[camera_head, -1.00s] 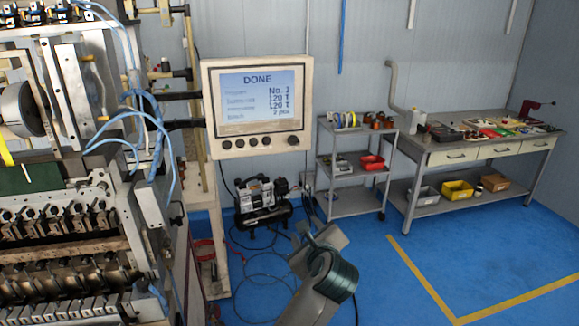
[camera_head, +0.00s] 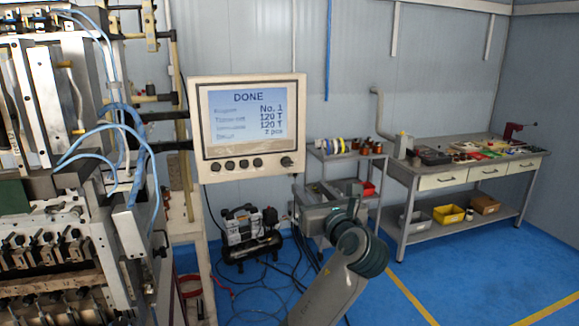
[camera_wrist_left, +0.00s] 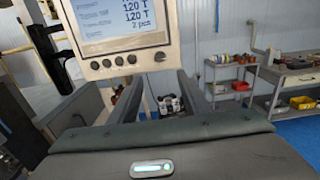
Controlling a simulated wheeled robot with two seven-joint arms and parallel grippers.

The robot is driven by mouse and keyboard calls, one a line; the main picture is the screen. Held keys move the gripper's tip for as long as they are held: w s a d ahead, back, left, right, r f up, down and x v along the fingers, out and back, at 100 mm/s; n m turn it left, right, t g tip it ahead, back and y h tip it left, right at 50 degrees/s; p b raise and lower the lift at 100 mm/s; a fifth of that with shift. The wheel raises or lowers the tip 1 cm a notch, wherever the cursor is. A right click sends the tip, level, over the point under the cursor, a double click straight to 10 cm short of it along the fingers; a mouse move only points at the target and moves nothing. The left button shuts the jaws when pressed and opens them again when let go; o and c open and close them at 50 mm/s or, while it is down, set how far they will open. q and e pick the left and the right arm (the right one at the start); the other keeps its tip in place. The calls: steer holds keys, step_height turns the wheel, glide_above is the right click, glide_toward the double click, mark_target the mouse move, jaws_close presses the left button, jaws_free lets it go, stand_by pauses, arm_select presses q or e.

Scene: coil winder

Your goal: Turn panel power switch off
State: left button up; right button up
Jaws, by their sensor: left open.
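The control panel (camera_head: 249,130) is a beige box on an arm at the winder's right side. Its lit screen (camera_head: 248,115) reads "DONE". Below the screen are several dark buttons and, at the lower right, a larger dark knob, seemingly the power switch (camera_head: 286,161). The knob also shows in the left wrist view (camera_wrist_left: 159,57), above the gap between my fingers. My left gripper (camera_head: 304,206) is below and right of the panel, apart from it. Its two fingers (camera_wrist_left: 161,88) are spread and empty in the left wrist view. My right gripper is not in view.
The coil winder (camera_head: 70,180) fills the left side. A grey cart (camera_head: 330,154) with spools and a workbench (camera_head: 470,165) stand at the right. A small compressor (camera_head: 250,232) and loose cables lie on the floor below the panel. Blue floor at the right is clear.

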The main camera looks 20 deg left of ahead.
mark_target(289, 164)
arm_select(q)
steer(key=p+x, duration=0.5)
steer(key=x, duration=1.2)
steer(key=shift+a+p, duration=0.1)
steer(key=shift+p, duration=0.25)
steer(key=c, duration=1)
